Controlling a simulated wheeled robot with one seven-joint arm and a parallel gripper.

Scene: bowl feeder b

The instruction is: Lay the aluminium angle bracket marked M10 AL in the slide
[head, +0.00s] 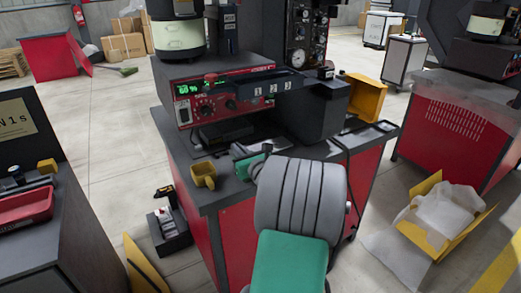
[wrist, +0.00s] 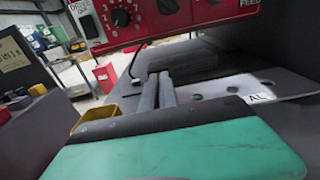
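A flat metal piece (wrist: 215,92) with several round holes and a white tag ending in "AL" shows right of the fingers in the wrist view. It looks like the aluminium angle bracket; any "M10" is not readable. My gripper (wrist: 160,82) has its two grey fingers close together beside the piece's left end. I cannot tell whether an edge of it is between them. In the head view my gripper (head: 245,158) is low over the bench, largely hidden by my arm. A dark track (head: 262,88) with small numbered tags runs off the feeder; I cannot tell whether it is the slide.
The red feeder control box (head: 222,95) stands close behind my gripper, on the bench (head: 212,195). A yellow cup (head: 203,175) stands near the bench's left edge. A yellow bin (head: 365,96) is to the right of the feeder. Open floor (head: 115,120) lies left of the bench.

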